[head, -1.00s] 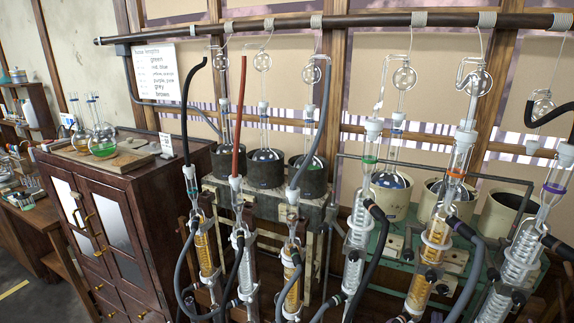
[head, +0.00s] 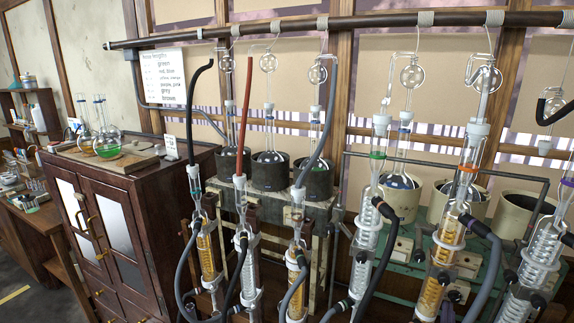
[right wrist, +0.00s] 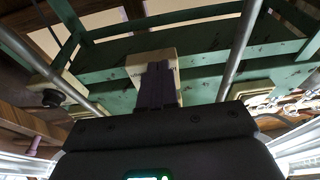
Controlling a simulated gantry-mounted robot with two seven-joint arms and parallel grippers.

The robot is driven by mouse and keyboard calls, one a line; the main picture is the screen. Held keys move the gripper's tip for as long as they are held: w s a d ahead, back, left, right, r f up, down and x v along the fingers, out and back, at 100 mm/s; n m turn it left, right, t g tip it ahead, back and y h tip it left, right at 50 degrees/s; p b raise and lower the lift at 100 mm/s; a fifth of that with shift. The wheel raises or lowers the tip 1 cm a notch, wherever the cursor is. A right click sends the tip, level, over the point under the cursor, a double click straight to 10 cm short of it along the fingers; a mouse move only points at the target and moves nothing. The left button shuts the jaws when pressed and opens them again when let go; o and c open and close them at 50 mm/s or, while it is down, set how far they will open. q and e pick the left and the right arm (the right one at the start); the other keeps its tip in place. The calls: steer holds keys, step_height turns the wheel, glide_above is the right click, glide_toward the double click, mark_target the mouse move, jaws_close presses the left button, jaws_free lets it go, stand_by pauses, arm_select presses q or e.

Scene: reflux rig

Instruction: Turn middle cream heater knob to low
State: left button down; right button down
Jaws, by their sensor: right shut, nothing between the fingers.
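The middle cream heater (head: 440,208) stands on the green frame in the head view, partly hidden by glass condensers. A cream control plate (head: 467,264) shows on the frame's front below it. In the right wrist view, my right gripper (right wrist: 156,68) is shut and empty, its dark fingers pointing at a cream plate (right wrist: 138,72) on the green frame. The fingers cover most of this plate, so its knob and setting are hidden. I cannot tell whether they touch it. I cannot pick out my right gripper in the head view. My left gripper is not in view.
In the right wrist view, another cream plate with a dark knob (right wrist: 50,97) lies to the left, and metal rods flank the gripper. In the head view, condensers (head: 440,262) and hoses (head: 486,265) crowd the frame's front. Black heaters (head: 271,172) stand left.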

steer(key=shift+s+r, duration=0.1)
steer(key=shift+r, duration=0.25)
steer(key=shift+f, duration=0.1)
stand_by(0.6)
steer(key=shift+f, duration=0.1)
steer(key=r+p+v, duration=0.1)
steer(key=p+v, duration=0.3)
steer(key=v, duration=0.2)
steer(key=shift+a+p, duration=0.15)
steer(key=shift+p, duration=0.15)
steer(key=shift+f, duration=0.1)
